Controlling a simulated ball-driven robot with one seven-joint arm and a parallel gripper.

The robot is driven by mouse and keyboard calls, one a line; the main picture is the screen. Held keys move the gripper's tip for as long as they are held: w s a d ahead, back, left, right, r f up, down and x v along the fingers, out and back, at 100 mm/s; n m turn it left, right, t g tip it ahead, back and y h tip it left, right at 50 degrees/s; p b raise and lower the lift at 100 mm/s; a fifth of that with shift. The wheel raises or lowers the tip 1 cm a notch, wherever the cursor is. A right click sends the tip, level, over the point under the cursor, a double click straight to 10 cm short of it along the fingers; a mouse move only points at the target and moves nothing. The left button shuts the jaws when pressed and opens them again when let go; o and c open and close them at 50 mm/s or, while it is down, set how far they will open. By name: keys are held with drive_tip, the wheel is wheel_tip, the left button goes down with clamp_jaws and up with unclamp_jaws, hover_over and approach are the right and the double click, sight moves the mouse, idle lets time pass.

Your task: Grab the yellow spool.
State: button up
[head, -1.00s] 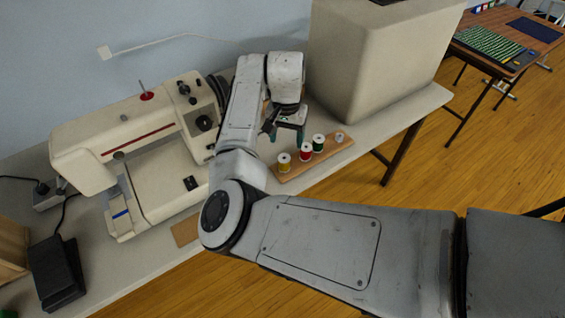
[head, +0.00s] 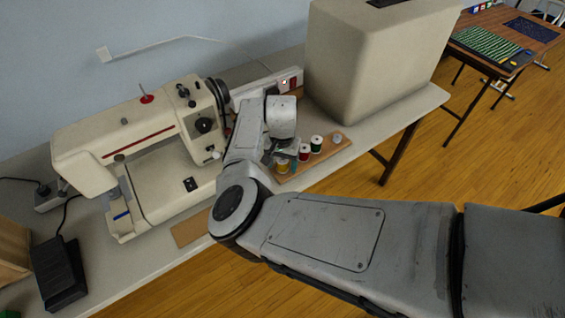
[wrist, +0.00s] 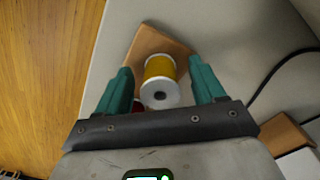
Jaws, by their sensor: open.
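The yellow spool (wrist: 160,70) stands between the two green fingers of my gripper (wrist: 160,84) in the wrist view, apart from both. In the head view only a bit of the yellow spool (head: 282,168) shows beside my gripper (head: 282,160), which is partly hidden by my arm. My gripper is open with nothing held. The spool rests on a wooden board (head: 330,149); the board (wrist: 150,42) also shows around the spool in the wrist view.
A red spool (head: 304,152), a green spool (head: 317,144) and a pale one (head: 337,139) stand in line on the board. A sewing machine (head: 140,150) is at left. A large beige case (head: 370,60) stands behind. The table edge is close.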

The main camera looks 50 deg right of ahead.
drive_tip(key=shift+f, duration=0.2)
drive_tip(key=c, duration=1.1)
drive_tip(key=shift+r, duration=0.1)
